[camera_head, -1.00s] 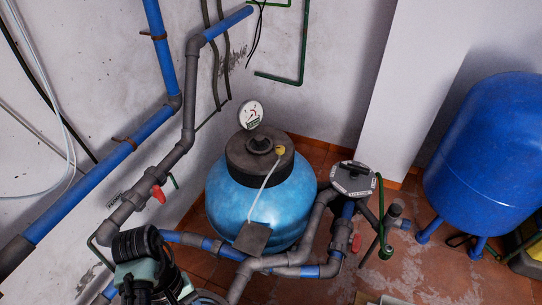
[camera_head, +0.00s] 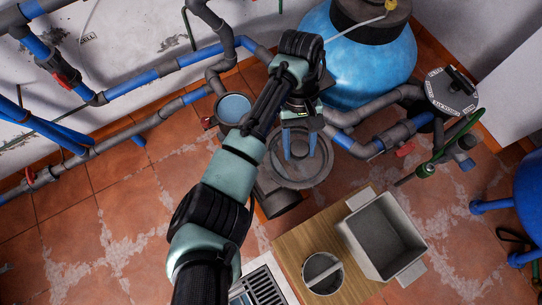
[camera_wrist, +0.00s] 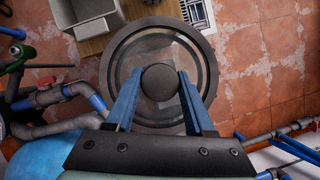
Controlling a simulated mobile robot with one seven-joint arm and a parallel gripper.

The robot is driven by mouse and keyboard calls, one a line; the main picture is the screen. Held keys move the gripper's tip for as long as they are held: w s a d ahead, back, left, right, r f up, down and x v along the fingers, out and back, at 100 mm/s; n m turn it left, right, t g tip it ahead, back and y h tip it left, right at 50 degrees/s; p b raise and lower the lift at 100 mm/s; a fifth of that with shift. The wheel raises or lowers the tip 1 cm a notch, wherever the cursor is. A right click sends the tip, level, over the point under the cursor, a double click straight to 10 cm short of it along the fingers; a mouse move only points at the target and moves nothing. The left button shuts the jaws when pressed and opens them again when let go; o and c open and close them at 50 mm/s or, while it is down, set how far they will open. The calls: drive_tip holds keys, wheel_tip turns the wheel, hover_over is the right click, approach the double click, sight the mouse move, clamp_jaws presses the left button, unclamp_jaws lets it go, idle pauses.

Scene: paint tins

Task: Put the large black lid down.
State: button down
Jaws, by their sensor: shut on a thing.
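The large lid (camera_wrist: 128,60) is a round, dark-rimmed disc with a dark round knob (camera_wrist: 159,83) at its centre. My gripper (camera_wrist: 158,80) has its two blue fingers closed on either side of the knob. In the head view the gripper (camera_head: 297,155) points down at the grey disc of the lid (camera_head: 318,172), which looks roughly level.
A wooden board (camera_head: 290,246) with a grey bin (camera_head: 384,236) and a round tin (camera_head: 322,272) stands close in front. A small blue-topped pot (camera_head: 234,107) is left of the lid. The blue tank (camera_head: 365,65) and pipes crowd behind. Tiled floor (camera_head: 130,215) is open at left.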

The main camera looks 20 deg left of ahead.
drive_tip(key=w+a+f+n+t+b, duration=0.1)
drive_tip(key=f+n+b, duration=0.4)
drive_tip(key=f+b, duration=0.6)
drive_tip(key=w+a+f+n+t+h+b, duration=0.1)
drive_tip(key=a+f+n+b, duration=0.4)
drive_tip(key=f+b, duration=0.6)
drive_tip(key=w+a+f+n+t+h+b, duration=0.1)
drive_tip(key=w+a+f+n+t+b, duration=0.2)
drive_tip(key=f+b, duration=0.9)
drive_tip(key=shift+w+a+f+n, duration=0.1)
drive_tip(key=shift+w+f+n, duration=0.2)
drive_tip(key=shift+f, duration=0.55)
drive_tip(key=shift+w+a+f+n, duration=0.15)
drive_tip(key=shift+f+n, duration=0.3)
drive_tip(key=shift+f, duration=0.4)
drive_tip(key=shift+w+d+f+n, duration=0.1)
drive_tip(key=shift+w+f+n, duration=0.2)
drive_tip(key=shift+f, duration=0.55)
drive_tip(key=shift+s, duration=0.1)
drive_tip(key=shift+f, duration=0.2)
drive_tip(key=shift+c, duration=1.3)
unclamp_jaws()
drive_tip(key=shift+r, duration=0.15)
drive_tip(key=p+v, duration=0.7)
drive_tip(key=v, duration=0.5)
drive_tip(key=shift+a, duration=0.3)
drive_tip(key=shift+s, duration=0.1)
